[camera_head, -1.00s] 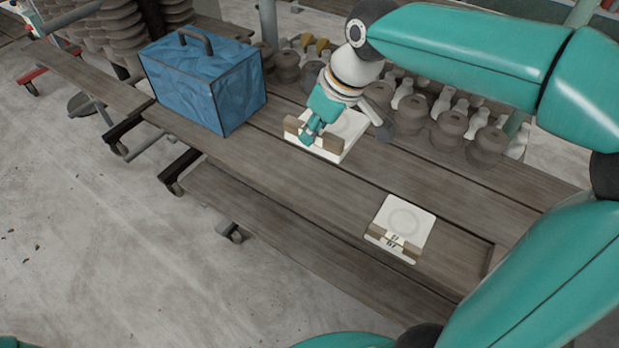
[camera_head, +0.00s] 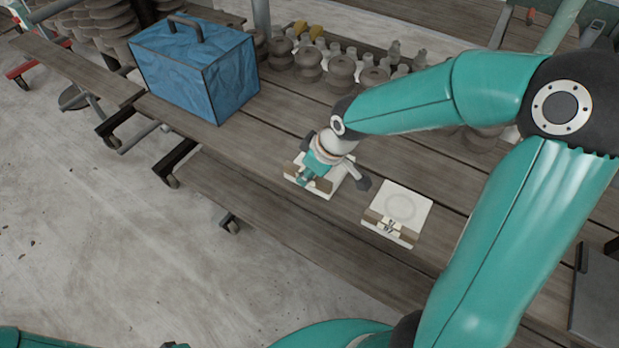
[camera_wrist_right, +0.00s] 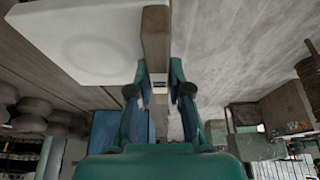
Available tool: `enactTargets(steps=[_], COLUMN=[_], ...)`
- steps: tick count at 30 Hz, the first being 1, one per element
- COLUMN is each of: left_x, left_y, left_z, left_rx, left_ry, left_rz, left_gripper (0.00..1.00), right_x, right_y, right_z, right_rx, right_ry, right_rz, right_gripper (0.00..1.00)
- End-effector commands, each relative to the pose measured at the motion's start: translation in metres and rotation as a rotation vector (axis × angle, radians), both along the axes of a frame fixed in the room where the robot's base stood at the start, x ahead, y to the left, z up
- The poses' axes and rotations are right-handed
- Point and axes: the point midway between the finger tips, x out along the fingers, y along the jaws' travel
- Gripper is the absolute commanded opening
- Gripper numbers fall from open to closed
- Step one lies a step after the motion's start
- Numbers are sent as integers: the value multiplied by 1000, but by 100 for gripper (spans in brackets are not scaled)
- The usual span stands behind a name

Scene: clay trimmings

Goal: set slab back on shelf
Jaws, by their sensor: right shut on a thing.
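A white square slab (camera_head: 341,181) with a brown block handle along its front edge is in my right gripper (camera_head: 308,180). The gripper's fingers are shut on the brown handle. In the right wrist view the slab (camera_wrist_right: 85,45) sticks out to the left, with the handle (camera_wrist_right: 156,40) between the fingers (camera_wrist_right: 158,92). The slab is over the front wooden shelf board; I cannot tell whether it touches it. A second, similar slab (camera_head: 405,205) with a faint ring and a brown block lies on the shelf (camera_head: 255,165) to its right. My left gripper is not in view.
A blue box (camera_head: 190,75) with a dark handle stands on the boards at the left. Rows of grey and white clay pieces (camera_head: 309,65) stand behind. The front board is bare between the blue box and the held slab. Concrete floor (camera_head: 110,230) lies in front.

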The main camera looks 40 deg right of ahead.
Motion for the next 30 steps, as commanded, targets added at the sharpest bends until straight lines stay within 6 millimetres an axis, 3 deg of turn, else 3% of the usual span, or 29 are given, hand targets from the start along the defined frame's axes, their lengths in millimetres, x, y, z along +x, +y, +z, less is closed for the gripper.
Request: enactTargets(steps=[5, 15, 16, 20, 30], left_x=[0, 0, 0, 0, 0], left_y=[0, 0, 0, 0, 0], left_z=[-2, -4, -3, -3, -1], left_rx=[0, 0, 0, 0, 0], left_ry=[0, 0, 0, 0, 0], left_rz=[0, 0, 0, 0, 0], left_gripper=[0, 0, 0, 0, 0], right_x=[0, 1, 0, 0, 0], right_y=[0, 0, 0, 1, 0], right_z=[-22, -25, -25, -25, -23], right_rx=[0, -1, -1, -1, -1], right_ry=[0, -2, 0, 0, 0], right_rz=[1, 1, 2, 2, 2], right_gripper=[0, 0, 23, 43, 43])
